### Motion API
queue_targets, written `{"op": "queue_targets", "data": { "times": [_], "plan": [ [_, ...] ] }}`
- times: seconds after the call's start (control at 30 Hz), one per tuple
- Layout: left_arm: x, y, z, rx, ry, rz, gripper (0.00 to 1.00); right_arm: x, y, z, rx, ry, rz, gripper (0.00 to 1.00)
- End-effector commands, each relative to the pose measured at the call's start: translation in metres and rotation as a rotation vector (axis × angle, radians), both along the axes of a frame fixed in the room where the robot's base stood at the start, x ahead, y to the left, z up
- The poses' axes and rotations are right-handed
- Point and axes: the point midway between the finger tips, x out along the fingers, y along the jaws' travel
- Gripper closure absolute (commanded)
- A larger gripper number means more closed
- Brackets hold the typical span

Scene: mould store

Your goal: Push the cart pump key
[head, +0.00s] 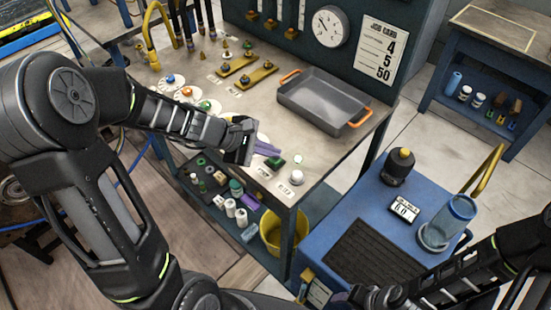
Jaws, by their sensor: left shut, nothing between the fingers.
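My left gripper (240,146) is shut and empty, low over the front part of the workbench (318,165). A gap shows between my gripper and these keys. The blue cart (345,215) stands to the right. My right gripper (362,297) is low at the cart's near end; its fingers are unclear.
A grey tray with orange handles (322,100) sits on the bench behind the keys. A yellow bucket (283,240) stands below the bench.

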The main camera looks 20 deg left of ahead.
Motion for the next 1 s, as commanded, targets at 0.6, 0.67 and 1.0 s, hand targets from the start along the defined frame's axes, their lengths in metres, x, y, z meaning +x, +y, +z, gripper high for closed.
{"op": "queue_targets", "data": {
  "times": [0.6, 0.67, 1.0],
  "plan": [
    [0.0, 0.0, 0.017, -0.001, 0.0, 0.001, 1.0, 0.0, 0.0, 0.015, 0.0, 0.0, 0.0, 0.5],
    [0.0, 0.0, 0.018, 0.0, 0.0, 0.0, 1.0, 0.0, 0.0, 0.015, 0.0, 0.0, 0.0, 0.5],
    [0.0, 0.0, 0.044, 0.001, 0.0, 0.0, 1.0, 0.0, 0.0, 0.038, 0.0, 0.0, 0.0, 0.5]
  ]
}}
